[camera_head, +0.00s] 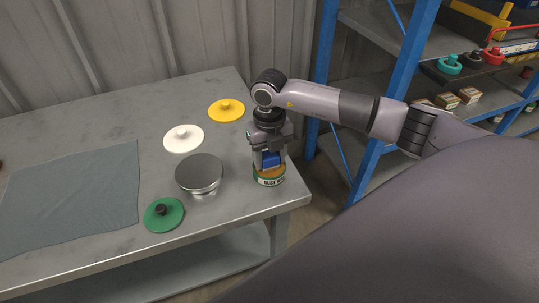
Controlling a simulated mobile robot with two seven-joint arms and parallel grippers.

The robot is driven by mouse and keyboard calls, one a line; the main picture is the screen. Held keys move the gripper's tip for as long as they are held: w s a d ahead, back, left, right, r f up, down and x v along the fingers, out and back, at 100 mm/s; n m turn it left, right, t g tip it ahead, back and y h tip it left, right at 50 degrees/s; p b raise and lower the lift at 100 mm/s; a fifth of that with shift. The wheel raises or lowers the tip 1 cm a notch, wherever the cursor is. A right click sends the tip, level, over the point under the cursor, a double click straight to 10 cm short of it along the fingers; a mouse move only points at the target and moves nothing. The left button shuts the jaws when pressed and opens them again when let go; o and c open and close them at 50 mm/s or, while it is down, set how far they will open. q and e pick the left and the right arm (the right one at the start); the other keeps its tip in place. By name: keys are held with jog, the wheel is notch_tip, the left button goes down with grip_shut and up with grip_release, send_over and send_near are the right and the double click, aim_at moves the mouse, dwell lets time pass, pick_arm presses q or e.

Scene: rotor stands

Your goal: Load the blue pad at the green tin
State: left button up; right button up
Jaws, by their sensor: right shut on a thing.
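A small tin (270,180) with a green and white label and an orange-brown top stands near the table's right front corner. My right gripper (269,157) points down right above it, shut on the blue pad (271,159). Only a blue part of the pad shows between the fingers. The pad is at the tin's top; I cannot tell whether it touches what is inside. My left gripper is not in view.
A silver round stand (199,172) is left of the tin. A green disc (164,218), a white disc (183,142) and a yellow disc (226,114) with knobs lie around it. A grey cloth (75,195) covers the table's left. A blue-framed shelf (410,60) stands right.

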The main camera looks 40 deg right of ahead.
aim_at(269, 155)
dwell(0.4)
jog(key=shift+r+p, duration=2.7)
jog(key=shift+r, duration=0.85)
jog(key=shift+f, duration=0.1)
jog(key=n, duration=0.2)
jog(key=a+r+n, duration=0.1)
jog(key=n, duration=0.1)
jog(key=shift+s+a, duration=0.1)
jog(key=shift+s, duration=0.1)
jog(key=s+a+r+n, duration=0.2)
jog(key=a+r+n, duration=0.1)
jog(key=n, duration=1.4)
jog(key=s+a+r+n, duration=0.3)
jog(key=a+r+n, duration=0.1)
jog(key=n, duration=1.3)
jog(key=shift+s+r+n, duration=0.15)
jog(key=shift+s+n, duration=0.15)
jog(key=shift+s, duration=0.05)
